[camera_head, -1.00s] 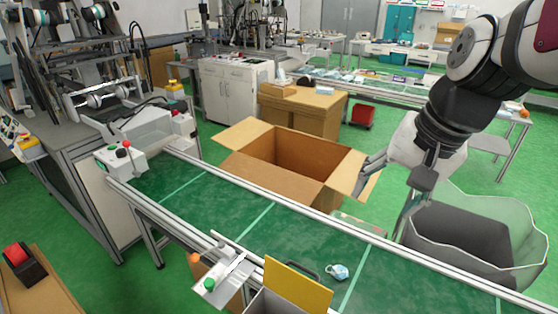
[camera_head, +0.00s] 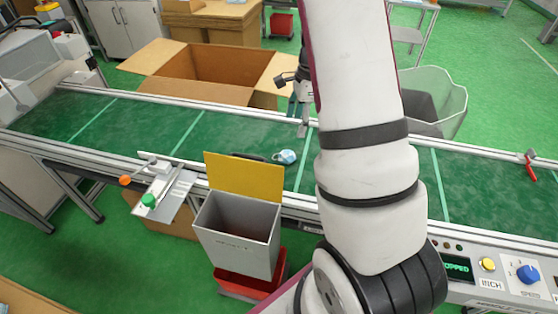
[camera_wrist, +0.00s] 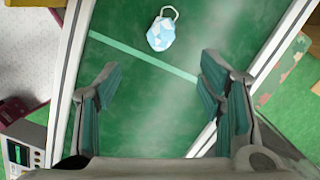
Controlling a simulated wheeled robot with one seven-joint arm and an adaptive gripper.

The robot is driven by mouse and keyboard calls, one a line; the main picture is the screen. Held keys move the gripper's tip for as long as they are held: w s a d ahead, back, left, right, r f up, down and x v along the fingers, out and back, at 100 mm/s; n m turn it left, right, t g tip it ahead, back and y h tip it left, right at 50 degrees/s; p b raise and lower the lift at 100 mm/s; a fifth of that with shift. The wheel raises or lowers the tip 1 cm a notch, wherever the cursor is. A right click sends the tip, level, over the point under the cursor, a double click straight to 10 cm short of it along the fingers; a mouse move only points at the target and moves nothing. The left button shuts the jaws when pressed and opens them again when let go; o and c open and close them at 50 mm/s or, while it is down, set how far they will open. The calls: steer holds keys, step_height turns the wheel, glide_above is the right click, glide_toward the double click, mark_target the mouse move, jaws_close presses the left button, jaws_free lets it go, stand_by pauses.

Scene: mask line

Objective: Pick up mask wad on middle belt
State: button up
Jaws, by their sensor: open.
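The mask wad (camera_head: 284,157) is a small crumpled light-blue and white bundle on the green middle belt (camera_head: 240,135). In the wrist view the mask wad (camera_wrist: 161,34), with a white ear loop sticking up, lies near the top, beyond the fingertips and beside a pale green belt line. My gripper (camera_wrist: 158,85) is open and empty above the belt, its fingers spread wide. In the head view my gripper (camera_head: 300,120) is partly hidden behind my arm, near the belt's far rail and close to the wad.
An open cardboard box (camera_head: 217,70) stands behind the belt, and a grey bin (camera_head: 447,102) with a clear liner is to its right. A control panel (camera_head: 497,270) is at the lower right, and a red clip (camera_head: 530,168) sits farther along.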

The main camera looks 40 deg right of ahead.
mark_target(288, 153)
steer(key=f, duration=0.2)
steer(key=f+b, duration=0.1)
steer(key=f, duration=0.2)
steer(key=a+f+b, duration=0.1)
steer(key=f, duration=0.2)
steer(key=shift+w, duration=0.25)
steer(key=shift+w+a+f+b, duration=0.2)
steer(key=shift+f+b, duration=0.1)
steer(key=shift+f, duration=0.55)
steer(key=shift+w+a+f+b, duration=0.15)
steer(key=shift+f+b, duration=0.15)
steer(key=shift+f, duration=0.6)
steer(key=shift+w+a+f+b, duration=0.1)
steer(key=shift+a+f+b, duration=0.15)
steer(key=shift+f, duration=0.6)
steer(key=c, duration=0.8)
steer(key=shift+o, duration=0.2)
